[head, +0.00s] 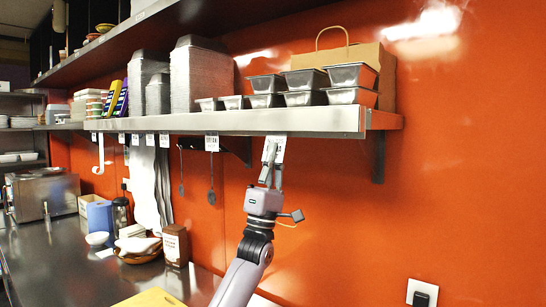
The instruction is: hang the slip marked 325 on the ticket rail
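The ticket rail (225,123) is the metal front edge of the lower shelf. A white slip (274,147) is upright just under the rail toward its right end, its top at the rail's lower edge. Its marking is too small to read. My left gripper (272,165) points up from below, its fingers closed on the lower part of this slip. I cannot tell whether the rail holds the slip's top. Several other white slips, one of them here (211,142), hang along the rail to the left. My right gripper is not in view.
Metal pans (351,76) and a paper bag (335,50) stand on the shelf above. A shelf bracket (377,158) is right of the gripper. Ladles (211,190) hang to its left. Below are a steel counter (75,260), a brown carton (175,245) and a yellow board (150,298).

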